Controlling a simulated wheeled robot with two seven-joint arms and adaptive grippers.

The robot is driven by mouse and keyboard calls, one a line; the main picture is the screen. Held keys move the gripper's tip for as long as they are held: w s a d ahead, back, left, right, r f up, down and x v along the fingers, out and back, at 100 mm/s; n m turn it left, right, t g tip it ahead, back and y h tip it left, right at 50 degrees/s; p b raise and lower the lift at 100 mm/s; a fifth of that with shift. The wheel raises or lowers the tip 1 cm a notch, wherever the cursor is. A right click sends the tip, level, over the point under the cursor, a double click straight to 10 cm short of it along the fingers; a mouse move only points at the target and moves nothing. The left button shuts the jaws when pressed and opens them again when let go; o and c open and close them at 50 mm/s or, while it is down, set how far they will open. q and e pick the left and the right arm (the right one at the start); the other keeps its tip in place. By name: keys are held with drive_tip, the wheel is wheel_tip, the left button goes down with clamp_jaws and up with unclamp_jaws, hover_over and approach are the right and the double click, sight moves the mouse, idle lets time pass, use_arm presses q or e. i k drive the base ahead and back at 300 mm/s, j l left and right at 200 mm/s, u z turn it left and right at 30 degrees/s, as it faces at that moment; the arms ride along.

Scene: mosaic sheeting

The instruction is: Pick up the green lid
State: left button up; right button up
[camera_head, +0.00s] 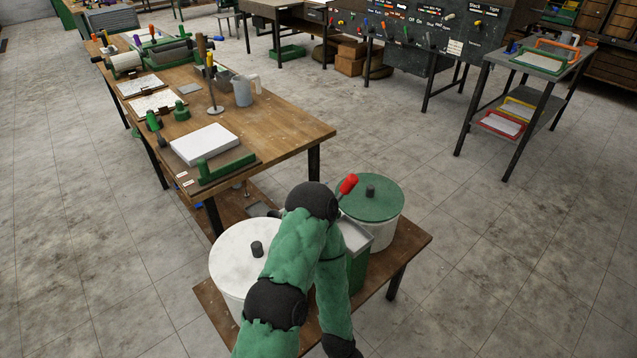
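The green lid (370,198) lies flat on a white round tub (375,232) at the right of the low wooden bench. A short dark knob (370,190) stands at its middle. One of my arms, green with black joints, rises from the bottom edge, bends beside the lid and runs back down to the bottom edge. I cannot tell for sure which arm it is. Its gripper is not seen, and no gripper shows near the lid. The lid is almost fully visible; a red handle (348,184) overlaps its left edge.
A tub with a white lid (238,258) stands left on the low bench (409,246). A green bin (358,270) is between the tubs, partly behind my arm. The wooden worktable (285,125) stands behind left. Floor to the right is clear up to the grey cart (543,62).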

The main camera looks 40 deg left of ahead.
sight(376, 198)
drive_tip(key=i+l+u, duration=0.15)
drive_tip(key=u, duration=0.3)
drive_tip(key=i+l+u, duration=0.25)
drive_tip(key=u, duration=0.2)
drive_tip(key=i+l+u, duration=0.15)
drive_tip(key=l+u, duration=0.3)
drive_tip(key=i+l+u, duration=0.1)
drive_tip(key=l+u, duration=0.15)
drive_tip(key=u, duration=0.15)
drive_tip(key=l+u, duration=0.45)
drive_tip(key=i+j, duration=0.05)
